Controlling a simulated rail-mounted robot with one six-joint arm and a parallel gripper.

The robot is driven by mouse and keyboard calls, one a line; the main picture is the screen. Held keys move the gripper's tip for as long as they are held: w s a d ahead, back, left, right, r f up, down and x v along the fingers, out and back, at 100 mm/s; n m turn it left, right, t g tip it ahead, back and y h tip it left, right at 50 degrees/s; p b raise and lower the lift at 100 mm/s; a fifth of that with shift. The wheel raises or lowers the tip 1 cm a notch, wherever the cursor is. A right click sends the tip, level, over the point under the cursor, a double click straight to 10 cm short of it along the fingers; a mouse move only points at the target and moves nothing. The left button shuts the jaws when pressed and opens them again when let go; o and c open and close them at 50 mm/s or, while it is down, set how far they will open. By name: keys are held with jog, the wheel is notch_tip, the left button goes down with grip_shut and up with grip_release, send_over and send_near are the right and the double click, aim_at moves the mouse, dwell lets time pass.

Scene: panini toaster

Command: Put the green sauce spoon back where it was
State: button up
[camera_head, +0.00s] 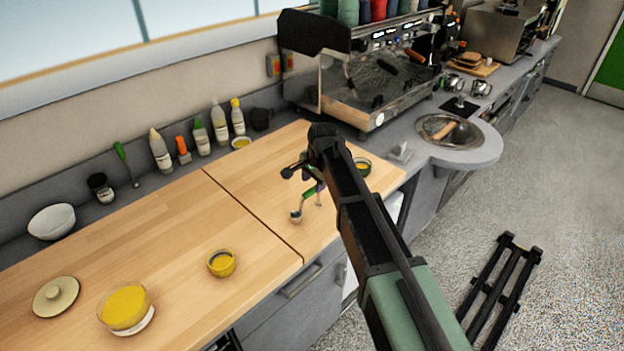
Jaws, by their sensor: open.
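The green-handled sauce spoon (310,191) is at the right part of the wooden counter, with its metal bowl end (296,216) toward the front left. My gripper (304,178) is open at the handle's upper end, and its dark fingers partly hide the handle. I cannot tell whether the fingers touch the spoon or whether it rests on the wood. Another green-handled utensil (122,158) leans by the back wall at the left.
A yellow bowl (221,263), a larger yellow container (125,308) and a lid (56,297) are on the left counter. A coffee machine (380,80) and sink (449,131) are at the right.

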jog(key=p+v, duration=0.3)
jog(key=v, duration=0.2)
jog(key=shift+r, duration=0.25)
jog(key=shift+s+d, duration=0.1)
jog(key=s+d+n+g+h, duration=0.1)
jog(key=s+d+n, duration=0.3)
jog(key=s+d, duration=0.75)
jog(key=s+d+n+g+h, duration=0.1)
jog(key=s+d+n, duration=0.3)
jog(key=s+d, duration=0.7)
jog(key=s+a+f+b, duration=0.3)
jog(key=f+b, duration=0.5)
jog(key=shift+f, duration=0.3)
